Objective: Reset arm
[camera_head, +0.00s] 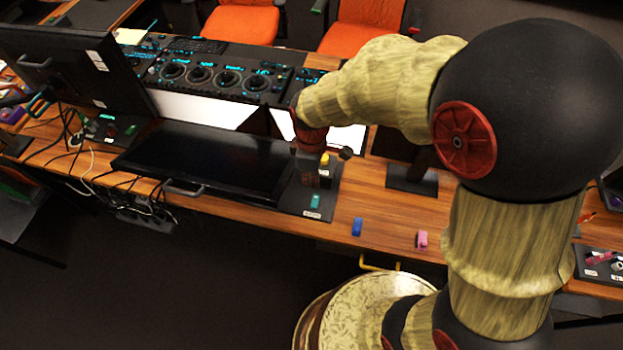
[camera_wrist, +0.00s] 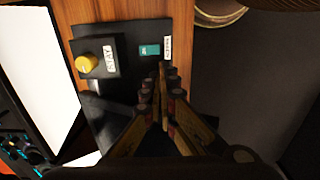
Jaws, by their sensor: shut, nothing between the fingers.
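In the wrist view my gripper (camera_wrist: 163,72) is shut and empty, its fingertips together in front of a dark panel (camera_wrist: 108,20). A yellow knob (camera_wrist: 86,63) on a black box lies to the left of the fingertips, beside a white label reading STAY. A teal block (camera_wrist: 149,50) with a white label beside it sits close beyond the fingertips. In the head view my arm reaches over the desk from the right, and the gripper is mostly hidden there. The yellow knob (camera_head: 324,159) and teal block (camera_head: 315,200) show near the arm's end.
A flat black screen (camera_head: 210,160) lies on the wooden desk (camera_head: 388,207), with a standing monitor (camera_head: 75,65) at left. A control console (camera_head: 205,75) is behind. A blue block (camera_head: 356,227) and a pink block (camera_head: 421,239) lie near the front edge. Cables hang at left.

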